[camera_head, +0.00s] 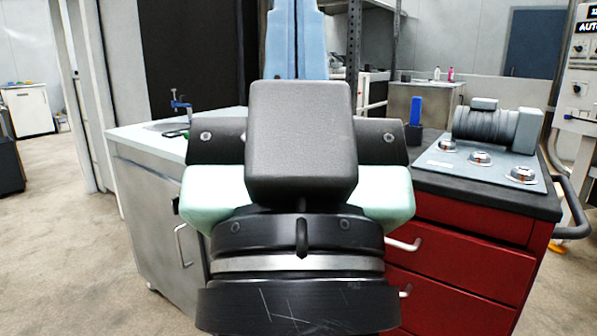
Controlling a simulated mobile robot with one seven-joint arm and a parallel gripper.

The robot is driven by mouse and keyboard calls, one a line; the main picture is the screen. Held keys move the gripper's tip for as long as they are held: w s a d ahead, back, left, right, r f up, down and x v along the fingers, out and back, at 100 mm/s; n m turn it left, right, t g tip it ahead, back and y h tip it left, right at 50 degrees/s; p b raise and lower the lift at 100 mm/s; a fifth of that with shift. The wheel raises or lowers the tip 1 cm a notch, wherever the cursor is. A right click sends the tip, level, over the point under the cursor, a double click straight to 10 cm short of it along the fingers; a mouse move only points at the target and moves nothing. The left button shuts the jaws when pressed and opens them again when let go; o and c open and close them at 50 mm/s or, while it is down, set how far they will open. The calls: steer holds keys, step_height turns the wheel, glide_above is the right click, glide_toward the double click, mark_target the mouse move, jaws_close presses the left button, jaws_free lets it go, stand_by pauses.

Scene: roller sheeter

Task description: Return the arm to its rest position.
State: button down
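A blue clamp-like item (181,104) is on the left cabinet. Floor (70,240) at left is clear.

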step_height(320, 180, up, 38)
steer(key=p, duration=3.7)
steer(key=shift+s+r+p, duration=0.15)
steer(key=shift+r+p, duration=0.1)
steer(key=shift+p, duration=0.15)
